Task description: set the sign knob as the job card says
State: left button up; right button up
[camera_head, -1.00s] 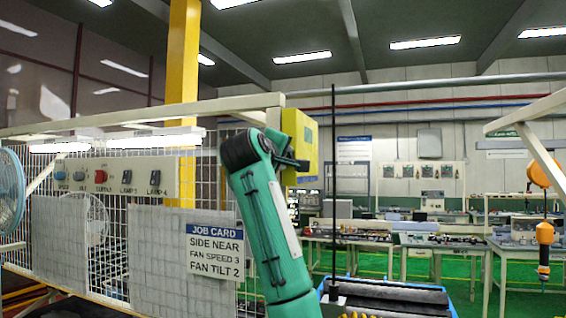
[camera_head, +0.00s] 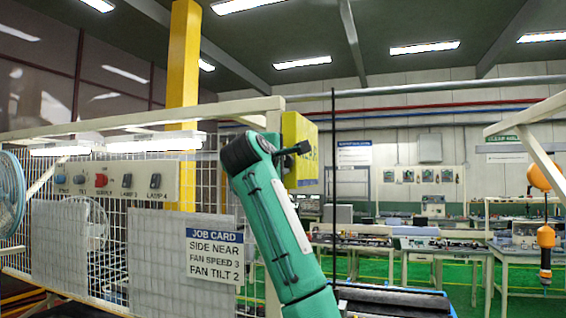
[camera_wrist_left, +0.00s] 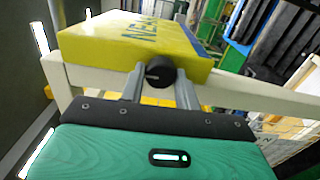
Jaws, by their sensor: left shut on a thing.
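The yellow sign box (camera_head: 304,135) hangs at the end of the pale beam, partly behind my left arm in the head view. The black sign knob (camera_wrist_left: 160,71) has a pale pointer mark. My left gripper (camera_wrist_left: 160,82) is shut on the knob, one finger each side; in the head view it (camera_head: 302,148) is beside the sign. The job card (camera_head: 214,254) reads SIDE NEAR, FAN SPEED 3, FAN TILT 2. My right gripper is out of view.
A switch panel (camera_head: 110,181) with knobs, a red supply switch and lamp switches is on the mesh fence at left. A fan (camera_head: 10,190) stands at the left edge. An orange hanging tool (camera_head: 545,236) is at right. Workbenches stand far behind.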

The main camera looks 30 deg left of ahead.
pick_arm(q)
jog(key=o, duration=0.9)
jog(key=shift+o, duration=0.2)
jog(key=b+v, duration=0.7)
jog(key=v, duration=0.6)
jog(key=shift+s, duration=0.45)
jog(key=shift+w+f, duration=0.1)
jog(key=shift+f, duration=0.05)
